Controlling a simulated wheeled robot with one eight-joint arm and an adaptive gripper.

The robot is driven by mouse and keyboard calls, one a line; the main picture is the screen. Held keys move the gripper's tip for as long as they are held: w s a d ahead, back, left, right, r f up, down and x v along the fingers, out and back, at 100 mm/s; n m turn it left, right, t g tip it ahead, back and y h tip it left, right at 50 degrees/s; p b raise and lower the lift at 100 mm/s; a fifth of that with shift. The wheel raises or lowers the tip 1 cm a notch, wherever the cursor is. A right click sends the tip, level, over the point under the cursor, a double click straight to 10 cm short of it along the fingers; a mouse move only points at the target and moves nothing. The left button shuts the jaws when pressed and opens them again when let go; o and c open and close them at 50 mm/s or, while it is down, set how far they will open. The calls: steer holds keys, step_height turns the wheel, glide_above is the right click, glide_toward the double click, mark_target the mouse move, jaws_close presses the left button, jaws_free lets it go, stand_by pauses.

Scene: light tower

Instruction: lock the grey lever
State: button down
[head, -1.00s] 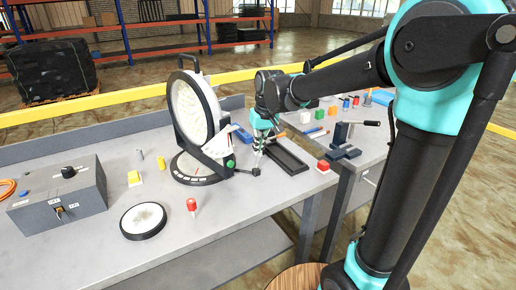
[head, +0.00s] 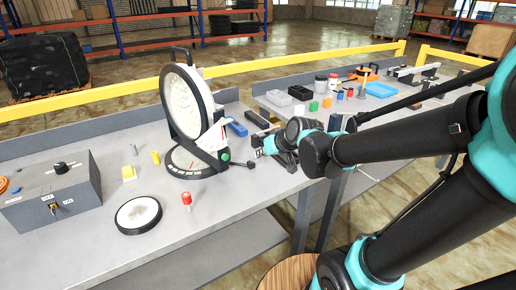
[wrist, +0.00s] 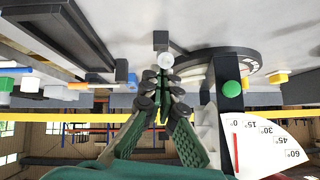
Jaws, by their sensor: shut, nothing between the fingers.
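The lamp tower (head: 186,105) is a round white lamp in a black frame with an angle scale and a green knob (head: 225,154). A short lever (head: 244,164) sticks out to the right from the foot of its frame, dark-tipped in the head view. In the wrist view a small pale grey round end (wrist: 164,60), probably the lever's, lies just beyond my fingertips. My gripper (wrist: 161,77) is shut and empty, its fingers meeting at the tips. In the head view my gripper (head: 263,148) is beside the lever's end, partly hidden by my wrist. I cannot tell whether they touch.
A grey switch box (head: 55,195), a round white disc (head: 138,214) and a red-topped peg (head: 187,199) stand on the left table. A blue block (head: 237,128) lies behind the lever. Several coloured blocks and a blue tray (head: 381,90) lie on the right table.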

steer(key=shift+s+d+f+t+y, duration=0.35)
steer(key=shift+s+f+t+y, duration=0.25)
steer(key=shift+t, duration=0.3)
steer(key=shift+s+d+f, duration=0.2)
steer(key=shift+s+f, duration=0.1)
steer(key=shift+f, duration=0.4)
steer(key=shift+s+d+f, duration=0.15)
steer(key=shift+s+f, duration=0.1)
steer(key=shift+f, duration=0.45)
steer(key=shift+s+d+f, duration=0.1)
steer(key=shift+s+f, duration=0.05)
steer(key=shift+f, duration=0.05)
